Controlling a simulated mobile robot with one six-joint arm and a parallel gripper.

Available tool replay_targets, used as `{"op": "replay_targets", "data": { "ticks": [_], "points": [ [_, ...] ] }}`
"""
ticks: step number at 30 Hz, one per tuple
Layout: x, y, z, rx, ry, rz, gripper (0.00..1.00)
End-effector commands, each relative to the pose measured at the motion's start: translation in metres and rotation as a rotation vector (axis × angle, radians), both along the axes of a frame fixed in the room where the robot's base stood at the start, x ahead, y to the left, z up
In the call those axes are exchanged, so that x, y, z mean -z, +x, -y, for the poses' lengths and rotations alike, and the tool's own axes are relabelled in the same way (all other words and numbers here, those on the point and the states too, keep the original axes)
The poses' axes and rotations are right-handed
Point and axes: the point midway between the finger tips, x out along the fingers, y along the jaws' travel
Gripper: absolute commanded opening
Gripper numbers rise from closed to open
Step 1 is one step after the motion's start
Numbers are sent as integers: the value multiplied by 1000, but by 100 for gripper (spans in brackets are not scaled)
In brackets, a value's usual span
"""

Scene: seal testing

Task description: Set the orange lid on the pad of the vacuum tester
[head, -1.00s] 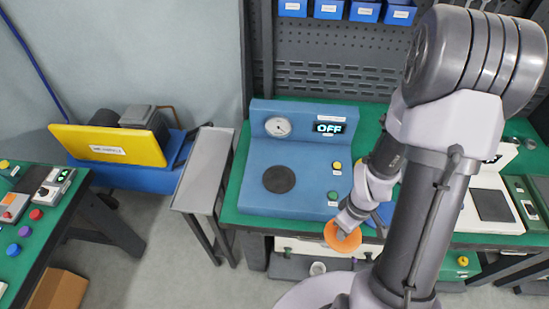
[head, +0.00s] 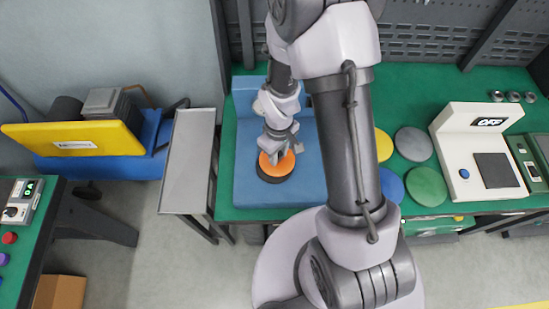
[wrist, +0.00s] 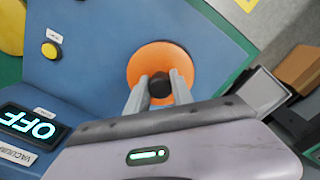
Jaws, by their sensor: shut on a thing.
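The orange lid (head: 285,165) is a round disc with a black knob (wrist: 159,86). My gripper (head: 278,154) is shut on that knob, one finger on each side in the wrist view (wrist: 158,92). The blue vacuum tester (head: 252,187) lies under the lid; its OFF display and a yellow button (wrist: 49,50) show in the wrist view. The dark pad (head: 277,179) shows as a rim below the lid's near edge in the head view and is hidden by the lid in the wrist view. I cannot tell whether lid and pad touch.
My arm covers part of the green bench (head: 415,85). Right of it lie yellow, grey (head: 413,144), blue and green (head: 427,187) discs, then a white device (head: 455,135) with an OFF display. A narrow grey side table (head: 190,160) stands left of the tester.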

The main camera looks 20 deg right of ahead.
Motion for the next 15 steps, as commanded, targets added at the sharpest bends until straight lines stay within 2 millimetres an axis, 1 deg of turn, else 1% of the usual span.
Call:
{"op": "replay_targets", "data": {
  "ticks": [1,4,9,15],
  "points": [
    [1,3,-5,-1,0,-1,0],
    [8,6,-9,1,0,-3,0],
    [38,5,-9,2,0,-4,0],
    [36,6,-8,2,0,-1,0]
  ]
}}
